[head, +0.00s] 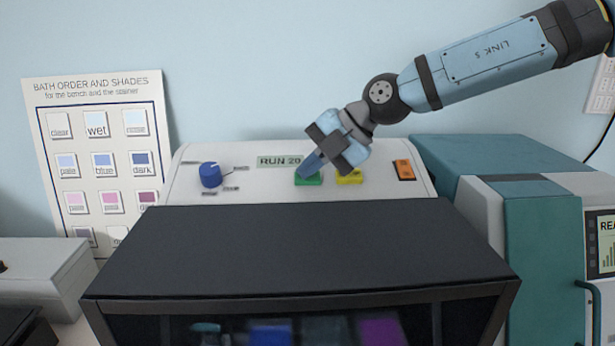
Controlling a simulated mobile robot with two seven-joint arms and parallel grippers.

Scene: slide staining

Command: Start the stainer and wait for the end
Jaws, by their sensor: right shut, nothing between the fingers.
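The stainer (300,245) stands in the middle, with a dark lid and a light sloped panel behind it. Its display (280,161) reads "RUN 20". My right gripper (308,170) is shut and empty, with its fingertips at the green button (308,180), touching it or just above it. A yellow button (349,178) sits just right of it. A blue knob (211,175) is at the panel's left, and an orange switch (404,169) at its right. Blue and purple baths (381,332) show dimly through the stainer's front. My left gripper is not in view.
A chart (97,88) titled "BATH ORDER AND SHADES" leans on the wall at left. A teal and white machine (540,240) with a screen stands close on the right. A pale box (45,275) is at the lower left.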

